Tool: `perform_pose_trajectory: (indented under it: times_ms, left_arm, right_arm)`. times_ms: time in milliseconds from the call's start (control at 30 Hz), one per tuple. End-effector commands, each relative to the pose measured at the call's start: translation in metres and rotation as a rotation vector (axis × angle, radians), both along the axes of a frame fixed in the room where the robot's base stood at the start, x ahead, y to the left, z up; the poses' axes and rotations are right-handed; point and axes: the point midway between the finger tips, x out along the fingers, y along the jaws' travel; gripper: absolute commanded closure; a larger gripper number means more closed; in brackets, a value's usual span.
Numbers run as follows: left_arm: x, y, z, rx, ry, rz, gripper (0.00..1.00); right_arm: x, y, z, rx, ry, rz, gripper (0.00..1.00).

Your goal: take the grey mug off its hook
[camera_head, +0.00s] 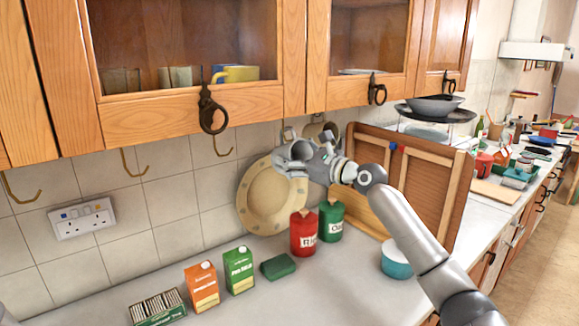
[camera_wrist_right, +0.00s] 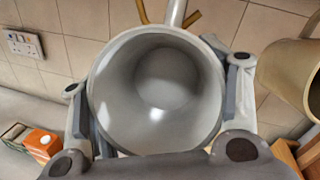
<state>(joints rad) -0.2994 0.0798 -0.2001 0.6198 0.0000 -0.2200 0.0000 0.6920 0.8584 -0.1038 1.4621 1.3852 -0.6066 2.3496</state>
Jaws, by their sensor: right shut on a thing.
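The grey mug (camera_head: 292,157) is in my right gripper (camera_head: 300,152) below the wall cabinets. The right wrist view looks straight into the mug's open mouth (camera_wrist_right: 160,95). The mug is empty, and one finger of my right gripper lies on each side of it. The handle (camera_wrist_right: 177,12) points up in that view. A brass hook (camera_wrist_right: 192,20) shows right behind the handle; I cannot tell whether they touch. My left gripper is in neither view.
A beige mug (camera_wrist_right: 288,75) hangs close on the right. Empty brass hooks (camera_head: 133,163) line the cabinet's underside. A round plate (camera_head: 252,205) leans on the wall behind. Red (camera_head: 303,235) and green (camera_head: 331,222) canisters and cartons (camera_head: 202,287) stand on the counter below.

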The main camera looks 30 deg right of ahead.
Motion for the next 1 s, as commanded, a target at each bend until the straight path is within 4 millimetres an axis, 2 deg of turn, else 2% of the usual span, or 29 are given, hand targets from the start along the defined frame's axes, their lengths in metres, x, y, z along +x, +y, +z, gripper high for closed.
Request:
perform_pose_trajectory:
  times_ms: [33, 133, 200, 500, 533, 1000]
  left_arm:
    - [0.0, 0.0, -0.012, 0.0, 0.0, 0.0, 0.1]
    - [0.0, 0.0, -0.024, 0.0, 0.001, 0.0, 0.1]
    - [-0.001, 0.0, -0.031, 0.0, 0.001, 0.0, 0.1]
    - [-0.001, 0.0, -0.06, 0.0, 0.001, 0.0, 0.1]
    - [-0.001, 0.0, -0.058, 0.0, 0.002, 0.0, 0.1]
    - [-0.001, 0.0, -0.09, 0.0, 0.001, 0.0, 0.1]
  right_arm:
    - [0.001, -0.01, -0.006, 0.005, -0.002, -0.005, 0.67]
    - [0.002, -0.03, -0.007, 0.006, -0.002, -0.005, 0.67]
    - [0.003, -0.03, -0.03, 0.004, 0.005, 0.0, 0.67]
    - [0.004, -0.048, -0.094, 0.005, 0.003, -0.002, 0.67]
    - [-0.004, -0.051, -0.088, -0.001, 0.0, -0.003, 0.67]
    - [-0.105, -0.077, -0.095, -0.004, 0.004, -0.001, 0.67]
